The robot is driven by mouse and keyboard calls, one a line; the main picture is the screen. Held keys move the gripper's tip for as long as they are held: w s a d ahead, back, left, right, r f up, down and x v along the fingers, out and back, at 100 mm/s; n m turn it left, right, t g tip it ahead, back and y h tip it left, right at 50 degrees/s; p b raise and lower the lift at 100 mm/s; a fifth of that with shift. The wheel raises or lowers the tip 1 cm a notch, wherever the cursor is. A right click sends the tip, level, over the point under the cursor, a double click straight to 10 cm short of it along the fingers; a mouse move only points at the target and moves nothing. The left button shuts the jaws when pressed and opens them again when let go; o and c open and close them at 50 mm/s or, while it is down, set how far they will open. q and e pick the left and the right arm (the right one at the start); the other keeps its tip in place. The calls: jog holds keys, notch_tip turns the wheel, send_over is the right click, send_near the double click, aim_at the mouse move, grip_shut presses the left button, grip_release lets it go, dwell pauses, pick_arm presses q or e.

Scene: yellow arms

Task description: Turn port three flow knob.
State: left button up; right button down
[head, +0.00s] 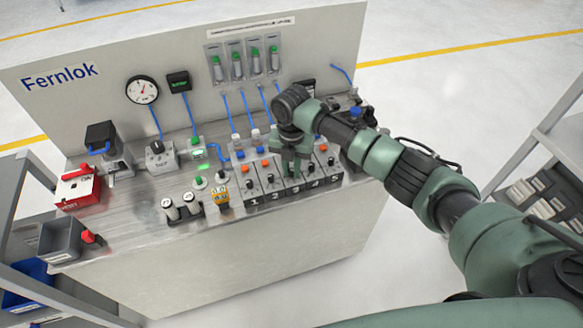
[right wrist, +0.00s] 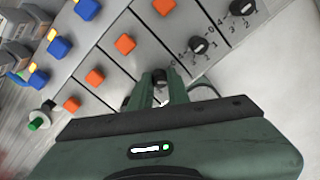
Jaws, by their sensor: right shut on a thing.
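The port three flow knob (right wrist: 160,75) is a small black knob in the right wrist view, between the fingertips of my right gripper (right wrist: 160,90). The right gripper is shut on it, pointing down at the panel. In the head view my right gripper (head: 291,168) covers the port three module, above the printed 3 (head: 293,189), and hides the knob. The knob's scale is mostly hidden by the fingers. My left gripper is not in view.
Neighbouring black knobs (right wrist: 200,45) sit close beside the gripped one, with orange buttons (right wrist: 125,44) and blue buttons (right wrist: 61,46) behind. Blue tubes rise to the back panel (head: 330,45). A red box (head: 77,188) stands at the bench's left end.

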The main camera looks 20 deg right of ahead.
aim_at(291, 170)
jog(key=c, duration=1.3)
grip_release()
jog(key=shift+c, duration=0.2)
notch_tip(291, 170, up, 8)
jog(key=shift+f+b, duration=0.1)
jog(key=shift+b, duration=0.95)
